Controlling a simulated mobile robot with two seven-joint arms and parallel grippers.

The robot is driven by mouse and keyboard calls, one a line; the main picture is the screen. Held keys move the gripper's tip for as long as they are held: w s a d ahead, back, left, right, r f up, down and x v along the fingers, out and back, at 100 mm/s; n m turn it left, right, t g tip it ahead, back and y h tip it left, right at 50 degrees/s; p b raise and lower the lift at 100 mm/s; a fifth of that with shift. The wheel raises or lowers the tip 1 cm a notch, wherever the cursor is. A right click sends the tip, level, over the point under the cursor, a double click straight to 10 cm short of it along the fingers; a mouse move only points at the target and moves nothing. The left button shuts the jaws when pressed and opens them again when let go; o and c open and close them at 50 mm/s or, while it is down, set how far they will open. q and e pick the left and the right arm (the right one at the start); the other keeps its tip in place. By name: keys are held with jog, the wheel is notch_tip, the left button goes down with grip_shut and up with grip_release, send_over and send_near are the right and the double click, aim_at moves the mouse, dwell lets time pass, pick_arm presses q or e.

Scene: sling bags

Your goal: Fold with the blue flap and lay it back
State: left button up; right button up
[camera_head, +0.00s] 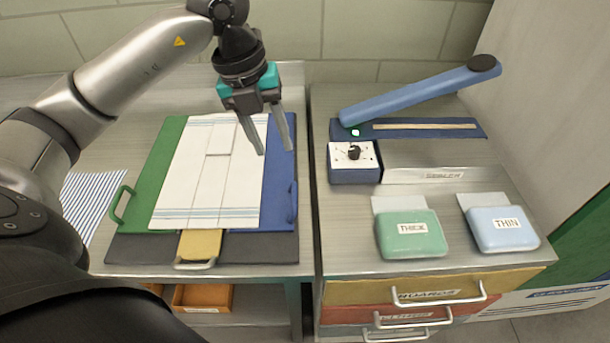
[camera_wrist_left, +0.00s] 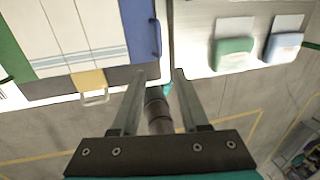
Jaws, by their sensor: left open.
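The folding board lies on the left table, with a green flap (camera_head: 153,170) at left, a blue flap (camera_head: 279,185) at right and a yellow flap (camera_head: 200,244) at the front. The blue flap lies flat, its blue handle (camera_head: 292,200) at its right edge; it also shows in the left wrist view (camera_wrist_left: 145,30). A white striped cloth (camera_head: 208,180) is spread over the board and overlaps the flaps' inner parts. My left gripper (camera_head: 275,153) is open and empty, above the upper part of the blue flap. My right gripper is not in view.
On the right counter stand a blue sealer (camera_head: 415,92) with its arm raised, a dial box (camera_head: 354,165), a green THICK box (camera_head: 410,235) and a pale blue THIN box (camera_head: 502,230). Drawers (camera_head: 405,292) with handles are below. A narrow gap separates table and counter.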

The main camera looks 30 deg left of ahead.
pick_arm(q)
jog(key=x, duration=0.2)
jog(key=b, duration=0.1)
send_near(294, 201)
jog(key=x, duration=0.6)
jog(key=shift+s+d+f, duration=0.1)
jog(key=shift+f, duration=0.15)
jog(key=shift+d+f, duration=0.15)
jog(key=shift+f, duration=0.5)
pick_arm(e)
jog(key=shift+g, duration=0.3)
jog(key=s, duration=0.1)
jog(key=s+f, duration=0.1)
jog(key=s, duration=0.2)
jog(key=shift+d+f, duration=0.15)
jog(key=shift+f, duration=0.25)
pick_arm(q)
jog(key=shift+c, duration=0.2)
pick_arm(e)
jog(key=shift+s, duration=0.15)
pick_arm(q)
grip_shut()
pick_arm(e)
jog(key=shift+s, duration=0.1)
